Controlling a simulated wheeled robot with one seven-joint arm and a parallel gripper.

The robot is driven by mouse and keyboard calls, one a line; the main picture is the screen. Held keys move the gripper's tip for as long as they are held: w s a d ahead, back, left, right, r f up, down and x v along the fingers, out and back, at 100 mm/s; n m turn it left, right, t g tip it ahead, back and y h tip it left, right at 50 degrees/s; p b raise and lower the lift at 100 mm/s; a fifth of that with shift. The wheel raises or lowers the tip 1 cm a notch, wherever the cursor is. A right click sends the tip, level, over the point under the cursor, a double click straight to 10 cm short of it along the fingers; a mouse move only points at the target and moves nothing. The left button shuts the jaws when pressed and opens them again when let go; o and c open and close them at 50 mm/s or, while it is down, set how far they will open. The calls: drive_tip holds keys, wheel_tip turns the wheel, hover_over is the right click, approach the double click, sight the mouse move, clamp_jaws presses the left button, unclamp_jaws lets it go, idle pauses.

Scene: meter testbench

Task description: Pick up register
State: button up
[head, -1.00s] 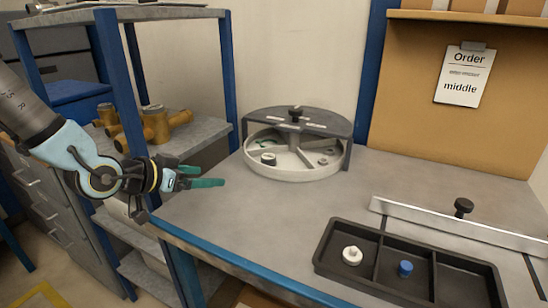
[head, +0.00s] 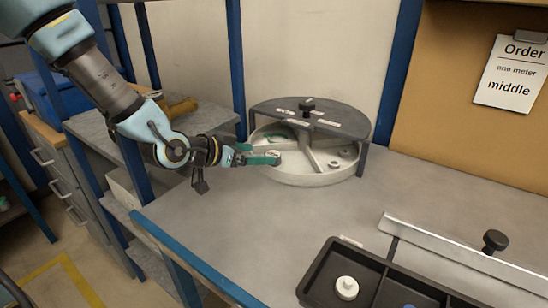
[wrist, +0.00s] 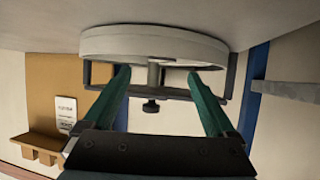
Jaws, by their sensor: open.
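A round, light grey divided tray (head: 310,180) stands on the bench with a dark half cover over its back. My gripper (head: 268,154) is open at the left side of this tray, its green fingers reaching over the rim into the left compartment. The register cannot be made out now; the fingers cover the spot where a small white and black part showed earlier. The wrist view is upside down. In it my open gripper (wrist: 159,76) has its fingers apart before the tray (wrist: 150,42), with nothing clearly between them.
Small grey parts (head: 340,158) lie in the tray's right compartment. A black knob (head: 307,105) tops the cover. A black bin (head: 325,270) holding a white part (head: 347,287) sits at front right, near a metal rail (head: 450,250). The bench between is clear.

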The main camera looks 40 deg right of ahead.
sight(273, 154)
drive_tip(key=shift+p+x, duration=0.85)
drive_tip(key=shift+x, duration=2.05)
drive_tip(key=shift+w, duration=0.2)
clamp_jaws()
